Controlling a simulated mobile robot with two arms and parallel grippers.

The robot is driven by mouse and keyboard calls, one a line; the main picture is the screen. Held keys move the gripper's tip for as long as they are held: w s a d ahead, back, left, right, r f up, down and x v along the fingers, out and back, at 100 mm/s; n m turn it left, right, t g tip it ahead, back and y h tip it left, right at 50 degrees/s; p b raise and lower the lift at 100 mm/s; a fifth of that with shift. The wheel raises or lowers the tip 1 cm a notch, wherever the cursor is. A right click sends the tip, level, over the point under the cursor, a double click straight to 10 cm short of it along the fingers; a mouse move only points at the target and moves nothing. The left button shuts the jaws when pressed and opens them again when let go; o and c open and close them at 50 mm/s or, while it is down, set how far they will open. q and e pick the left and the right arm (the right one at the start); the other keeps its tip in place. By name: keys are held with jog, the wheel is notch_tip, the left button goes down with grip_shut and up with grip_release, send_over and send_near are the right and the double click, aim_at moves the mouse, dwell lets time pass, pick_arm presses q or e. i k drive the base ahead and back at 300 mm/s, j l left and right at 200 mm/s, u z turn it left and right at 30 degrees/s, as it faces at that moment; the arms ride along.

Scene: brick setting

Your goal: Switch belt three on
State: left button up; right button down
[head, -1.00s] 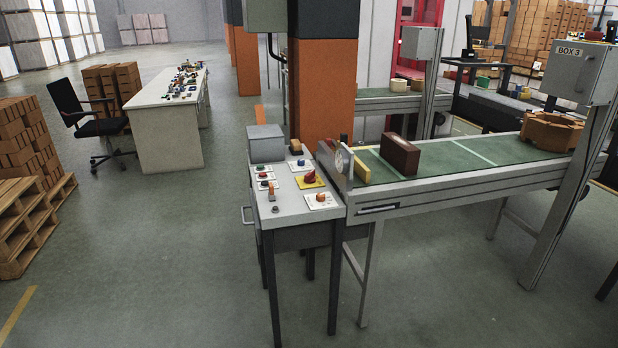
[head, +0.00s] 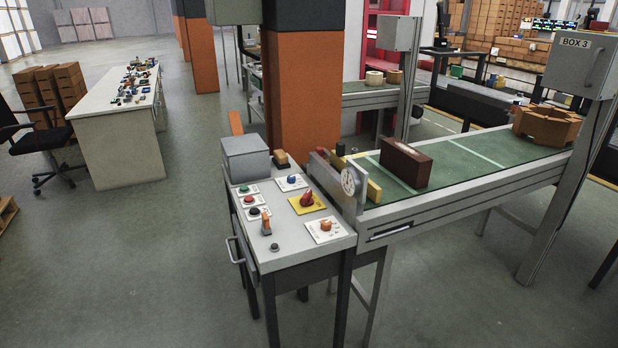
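A control desk (head: 283,248) stands at the near end of a green conveyor belt (head: 461,157). Its top carries a red rotary knob on a yellow plate (head: 307,200), an orange rotary knob on a white plate (head: 325,226), and a blue knob (head: 292,180). Green, red and black push buttons (head: 250,200) sit in a column at the left. An orange-tipped lever (head: 266,222) stands near the front, beside a small dark knob (head: 275,247). Plate lettering is too small to read. Neither of my grippers is in view.
A grey box (head: 245,158) sits at the desk's back left. A grey cabinet marked BOX 3 (head: 580,66) stands right.

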aim_at(306, 200)
jog(key=i+j+z, duration=0.1)
jog(key=i+j, duration=0.2)
jog(key=i+j+z, duration=0.1)
jog(key=i+j, duration=0.15)
jog(key=j, duration=0.15)
jog(key=i+j+z, duration=0.1)
jog(key=i+j, duration=0.2)
jog(key=i+j+z, duration=0.1)
jog(key=j, duration=0.45)
jog(key=i, duration=0.1)
